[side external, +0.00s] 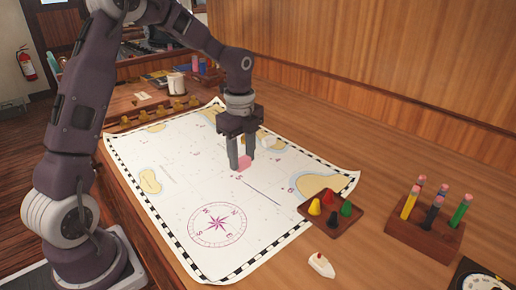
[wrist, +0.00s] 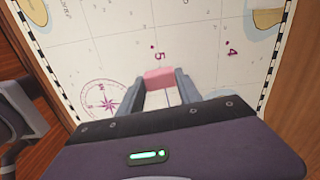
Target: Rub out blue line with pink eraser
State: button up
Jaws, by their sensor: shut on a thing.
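The pink eraser (side external: 245,161) is between the fingers of my gripper (side external: 241,164), which is shut on it. It also shows in the wrist view (wrist: 158,77) between the two grey fingertips, just below the purple number 5. The eraser is at or just above the white chart (side external: 178,195); I cannot tell whether it touches.
A small white and red boat (side external: 321,265) and a wooden pencil holder (side external: 425,232) stand on the table to the right. A white mug (side external: 176,83) is at the back.

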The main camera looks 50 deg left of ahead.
aim_at(242, 170)
notch_tip(242, 170, down, 4)
jog(key=shift+s+f, duration=0.1)
jog(key=shift+f, duration=0.05)
jog(key=d, duration=0.4)
jog(key=w+d, duration=0.1)
jog(key=d, duration=0.8)
jog(key=shift+w, duration=0.25)
jog(key=a, duration=0.4)
jog(key=s+a, duration=0.1)
jog(key=a, duration=0.8)
jog(key=shift+s, duration=0.15)
jog(key=shift+f, duration=0.25)
dwell(1.1)
jog(key=shift+d, duration=0.1)
dwell(0.4)
jog(key=shift+d, duration=1.05)
jog(key=shift+w+d, duration=0.2)
jog(key=shift+d, duration=0.9)
jog(key=shift+d, duration=0.1)
